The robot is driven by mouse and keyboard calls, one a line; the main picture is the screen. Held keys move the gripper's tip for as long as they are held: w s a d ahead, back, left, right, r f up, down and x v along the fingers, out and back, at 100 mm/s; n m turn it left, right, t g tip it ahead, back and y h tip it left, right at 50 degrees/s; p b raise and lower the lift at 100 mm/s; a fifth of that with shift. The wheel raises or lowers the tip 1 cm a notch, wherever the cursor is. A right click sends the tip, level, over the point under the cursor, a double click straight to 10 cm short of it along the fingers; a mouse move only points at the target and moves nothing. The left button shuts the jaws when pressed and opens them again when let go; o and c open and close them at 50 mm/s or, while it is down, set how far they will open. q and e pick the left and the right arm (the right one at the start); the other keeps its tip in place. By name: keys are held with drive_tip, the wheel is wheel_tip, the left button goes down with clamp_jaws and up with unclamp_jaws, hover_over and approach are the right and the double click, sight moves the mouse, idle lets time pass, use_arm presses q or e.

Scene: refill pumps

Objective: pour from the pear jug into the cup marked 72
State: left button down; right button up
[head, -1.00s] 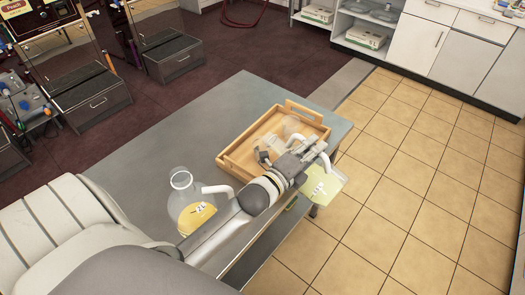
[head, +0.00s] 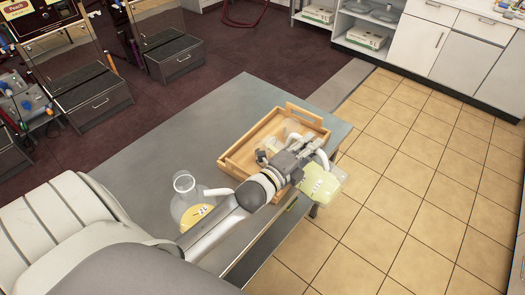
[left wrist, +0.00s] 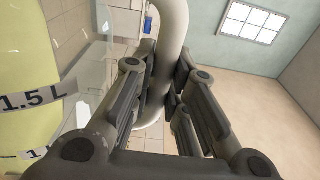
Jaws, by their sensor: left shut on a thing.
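My left gripper (head: 300,158) is shut on the pale handle of a clear jug (head: 322,183) of pale yellow-green liquid, at the tray's right front corner. In the left wrist view the white handle (left wrist: 172,40) passes between the fingers. The jug (left wrist: 40,60) fills the left side there and bears a "1.5 L" band. I see no name on it. A clear cup (head: 293,127) stands in the wooden tray; its mark cannot be read. Other contents of the tray are partly hidden by my gripper. My right gripper is out of view.
A second clear jug (head: 184,190) with yellow on its lower part stands on the grey table (head: 150,160), partly behind my left arm. The wooden tray (head: 236,173) has raised walls. The table's right edge is close to the held jug; tiled floor lies beyond.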

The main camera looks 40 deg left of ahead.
use_arm(q)
drive_tip(key=shift+a+r+p, duration=0.15)
drive_tip(key=shift+r+p, duration=0.15)
drive_tip(key=shift+r, duration=0.1)
drive_tip(key=shift+a+r+p, duration=0.15)
drive_tip(key=shift+r+p, duration=0.05)
drive_tip(key=shift+p, duration=0.3)
drive_tip(key=shift+w+a+r+n+p, duration=0.15)
drive_tip(key=shift+r+n+p, duration=0.1)
drive_tip(key=shift+n+p, duration=0.15)
drive_tip(key=shift+f, duration=0.15)
idle(4.3)
